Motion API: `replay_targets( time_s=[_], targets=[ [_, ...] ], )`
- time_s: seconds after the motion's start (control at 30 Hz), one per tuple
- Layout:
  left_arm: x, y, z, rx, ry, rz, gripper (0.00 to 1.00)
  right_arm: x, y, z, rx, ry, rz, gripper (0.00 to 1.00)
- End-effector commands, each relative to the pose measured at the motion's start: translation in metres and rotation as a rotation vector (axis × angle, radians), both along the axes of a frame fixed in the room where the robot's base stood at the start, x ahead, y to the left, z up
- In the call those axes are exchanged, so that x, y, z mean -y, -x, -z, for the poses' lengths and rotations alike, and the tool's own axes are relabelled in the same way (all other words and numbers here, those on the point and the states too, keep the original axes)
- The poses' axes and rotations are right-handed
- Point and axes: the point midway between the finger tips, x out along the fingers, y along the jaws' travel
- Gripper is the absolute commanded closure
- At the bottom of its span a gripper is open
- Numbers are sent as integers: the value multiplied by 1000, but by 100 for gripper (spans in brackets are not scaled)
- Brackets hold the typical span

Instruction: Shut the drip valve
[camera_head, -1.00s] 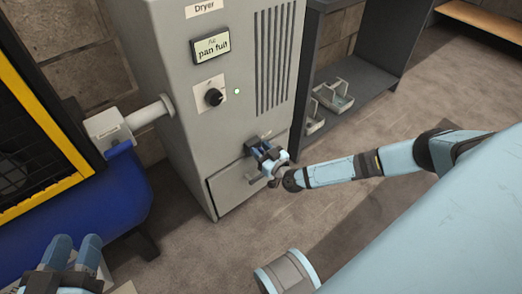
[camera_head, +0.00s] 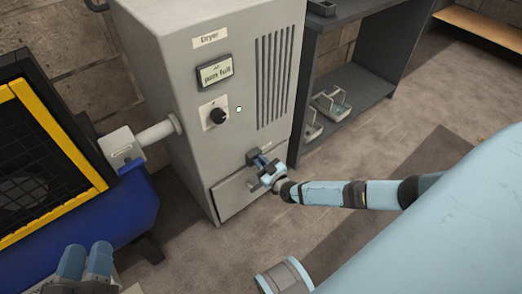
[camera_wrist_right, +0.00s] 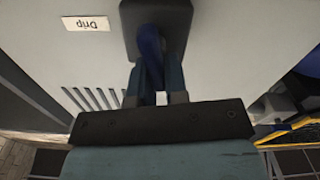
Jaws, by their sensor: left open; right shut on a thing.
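The drip valve's blue handle (camera_wrist_right: 150,42) sits on a dark mounting plate (camera_wrist_right: 157,14) on the dryer's front, beside a white "Drip" label (camera_wrist_right: 86,24) that appears upside down in the right wrist view. My right gripper (camera_wrist_right: 158,75) is shut on the handle. In the head view my right gripper (camera_head: 262,164) is at the valve above the lower panel, and largely covers it. The handle's exact angle is hard to tell. My left gripper (camera_head: 86,262) is open and empty at the bottom left, away from the dryer.
The grey dryer (camera_head: 180,60) has a display (camera_head: 214,71) reading "pan full", a black knob (camera_head: 218,115) and a lower drawer-like panel (camera_head: 236,194). A pipe (camera_head: 158,132) joins it to a blue machine (camera_head: 120,205) at left. A dark shelf (camera_head: 355,85) stands at right; the floor in front is bare.

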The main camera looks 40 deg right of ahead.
Motion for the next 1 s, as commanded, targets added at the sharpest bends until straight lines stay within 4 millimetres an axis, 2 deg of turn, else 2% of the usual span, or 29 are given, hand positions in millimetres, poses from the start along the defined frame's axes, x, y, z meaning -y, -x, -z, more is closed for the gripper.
replay_targets(
  time_s=[0.03, 0.2, 0.4, 0.6, 1.0],
  targets=[
    [-1, 1, -21, 33, 17, -11, 57, -1, 2, -6, -3, 34, 5, 100],
    [-4, 4, -51, 130, 61, -39, 57, -4, 2, -2, 10, 187, 3, 100],
    [-11, 0, -24, 28, -14, -65, 57, -8, 2, 3, 25, 377, 0, 100],
    [-17, 0, -7, -41, -65, -79, 57, -11, 2, 6, 41, 568, -1, 100],
    [-21, 0, 6, -92, -100, -89, 57, -16, 2, 14, 72, 944, -2, 100]
  ],
)
